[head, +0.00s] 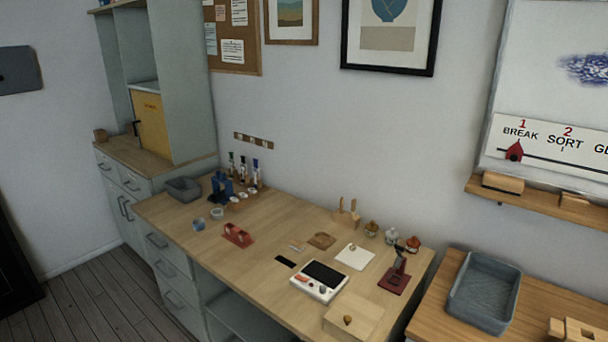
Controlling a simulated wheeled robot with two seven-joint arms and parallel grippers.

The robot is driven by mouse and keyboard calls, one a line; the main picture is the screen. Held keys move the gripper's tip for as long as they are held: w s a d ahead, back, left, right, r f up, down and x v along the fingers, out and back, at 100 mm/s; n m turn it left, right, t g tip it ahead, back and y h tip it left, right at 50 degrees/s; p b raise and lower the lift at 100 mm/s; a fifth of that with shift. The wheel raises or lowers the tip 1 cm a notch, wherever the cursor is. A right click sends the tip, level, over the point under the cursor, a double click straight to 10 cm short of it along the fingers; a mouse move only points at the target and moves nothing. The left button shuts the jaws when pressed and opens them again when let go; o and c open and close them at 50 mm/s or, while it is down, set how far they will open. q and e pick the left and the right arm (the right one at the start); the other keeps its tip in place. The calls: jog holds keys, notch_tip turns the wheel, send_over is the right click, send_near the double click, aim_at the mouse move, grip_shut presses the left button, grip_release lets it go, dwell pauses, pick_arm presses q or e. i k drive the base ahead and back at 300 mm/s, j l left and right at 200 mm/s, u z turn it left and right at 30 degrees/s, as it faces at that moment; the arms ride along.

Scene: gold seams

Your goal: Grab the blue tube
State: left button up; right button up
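Several small upright tubes or bottles stand in a row near the back left of the wooden workbench (290,225). The one at the right of the row has a blue top and looks like the blue tube (256,170). The one beside it (243,167) has a dark reddish top, and the left one (231,164) a dark greenish one; they are small and hard to make out. A dark blue device (221,186) stands just left of and in front of them. Neither of my grippers is in view.
A grey bin (183,188) and a red holder (237,235) stand on the bench's left part. A white scale with a dark panel (320,280), a dark red stand (394,281) and small jars (391,237) are further right. A grey tray (484,292) lies on the right table.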

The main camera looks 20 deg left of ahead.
aim_at(256, 171)
jog(key=i+j+z, duration=0.15)
jog(key=j+z, duration=0.35)
jog(key=j, duration=0.5)
jog(key=j+z, duration=0.45)
jog(key=j, duration=0.6)
jog(key=k, duration=0.05)
